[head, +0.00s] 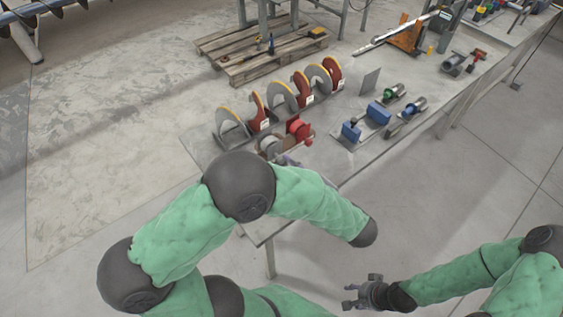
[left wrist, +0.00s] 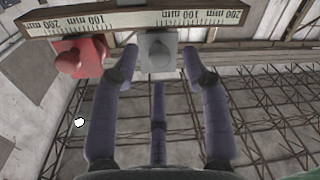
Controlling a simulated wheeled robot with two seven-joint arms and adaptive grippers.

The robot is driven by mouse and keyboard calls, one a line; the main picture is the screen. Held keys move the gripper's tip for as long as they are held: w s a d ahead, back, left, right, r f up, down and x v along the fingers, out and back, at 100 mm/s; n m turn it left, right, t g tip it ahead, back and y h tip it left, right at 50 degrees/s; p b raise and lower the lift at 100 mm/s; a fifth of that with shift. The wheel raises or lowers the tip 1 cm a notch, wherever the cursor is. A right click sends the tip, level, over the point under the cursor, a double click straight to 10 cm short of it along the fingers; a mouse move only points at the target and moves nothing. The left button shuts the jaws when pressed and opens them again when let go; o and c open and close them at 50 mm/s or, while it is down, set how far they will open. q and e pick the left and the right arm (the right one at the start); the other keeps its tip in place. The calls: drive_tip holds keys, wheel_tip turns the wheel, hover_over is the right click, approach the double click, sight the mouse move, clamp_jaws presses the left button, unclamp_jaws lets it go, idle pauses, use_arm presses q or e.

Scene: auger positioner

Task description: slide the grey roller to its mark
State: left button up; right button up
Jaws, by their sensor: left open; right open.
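The grey roller (left wrist: 159,50) shows in the left wrist view as a grey block just under a rail with a millimetre scale (left wrist: 140,17). My left gripper (left wrist: 160,62) is open, with its purple fingers on either side of the grey roller; contact cannot be told. A red roller (left wrist: 80,55) sits on the same rail to the left; it also shows in the head view (head: 299,129). In the head view my left gripper (head: 287,161) is at the bench's near end, largely hidden by my arm. My right gripper (head: 361,292) is open and empty, off the bench. I cannot make out the mark.
Several auger flights with red plates (head: 258,112) stand along the bench (head: 345,168). Blue blocks and cylinders (head: 378,113) lie to the right, beside an upright grey plate (head: 370,80). A wooden pallet (head: 250,65) lies on the floor behind. The floor at left is clear.

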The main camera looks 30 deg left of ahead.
sight(283, 162)
use_arm(q)
drive_tip(key=shift+b+x, duration=0.3)
drive_tip(key=shift+x, duration=1.45)
